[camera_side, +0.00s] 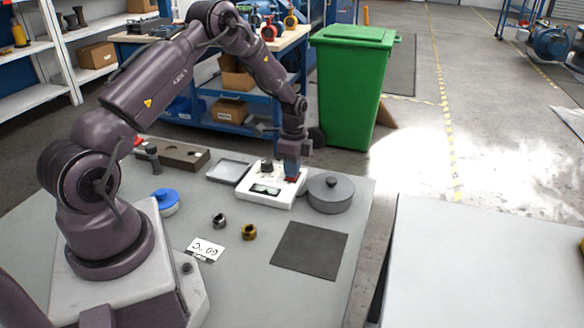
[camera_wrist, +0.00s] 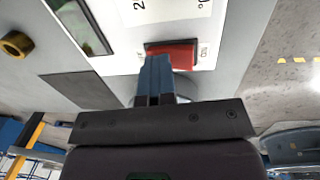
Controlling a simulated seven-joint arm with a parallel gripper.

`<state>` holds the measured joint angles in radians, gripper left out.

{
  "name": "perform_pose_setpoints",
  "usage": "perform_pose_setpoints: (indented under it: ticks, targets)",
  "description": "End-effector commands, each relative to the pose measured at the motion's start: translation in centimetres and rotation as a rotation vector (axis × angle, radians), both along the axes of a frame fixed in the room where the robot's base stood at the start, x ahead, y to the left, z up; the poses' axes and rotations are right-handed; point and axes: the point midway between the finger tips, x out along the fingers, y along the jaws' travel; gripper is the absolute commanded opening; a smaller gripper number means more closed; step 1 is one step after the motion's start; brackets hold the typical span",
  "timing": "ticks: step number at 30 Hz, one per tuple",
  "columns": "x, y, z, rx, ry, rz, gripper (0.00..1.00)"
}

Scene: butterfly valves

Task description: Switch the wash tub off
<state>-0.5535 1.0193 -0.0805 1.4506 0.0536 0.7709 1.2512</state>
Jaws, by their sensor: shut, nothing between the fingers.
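The wash tub appears to be the white unit (camera_side: 256,197) with a dark display (camera_side: 265,189) and a dark knob, on the grey table. Its red rocker switch (camera_wrist: 180,52) shows in the wrist view with "ON" printed at its right end. In the side view the switch is mostly hidden by my gripper (camera_side: 291,175). My gripper, with blue fingers in the wrist view (camera_wrist: 156,62), is shut and empty. It points down at the left part of the switch. The fingertips overlap the switch's edge in the picture; I cannot tell whether they touch it.
A grey lidded pot (camera_side: 331,194) stands close right of the unit. A grey tray (camera_side: 229,172) lies to its left. A dark ring (camera_side: 218,221), a brass ring (camera_side: 249,232), a card (camera_side: 205,249) and a black mat (camera_side: 309,251) lie in front. A green bin (camera_side: 350,85) stands behind.

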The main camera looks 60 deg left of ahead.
Motion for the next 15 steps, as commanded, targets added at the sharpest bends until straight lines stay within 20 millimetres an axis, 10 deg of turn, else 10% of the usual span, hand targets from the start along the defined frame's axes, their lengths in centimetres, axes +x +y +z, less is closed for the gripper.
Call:
perform_pose_setpoints:
  ticks: [15]
  targets:
    - [0.31, 0.11, -0.96, -0.017, 0.019, -0.005, 0.0]
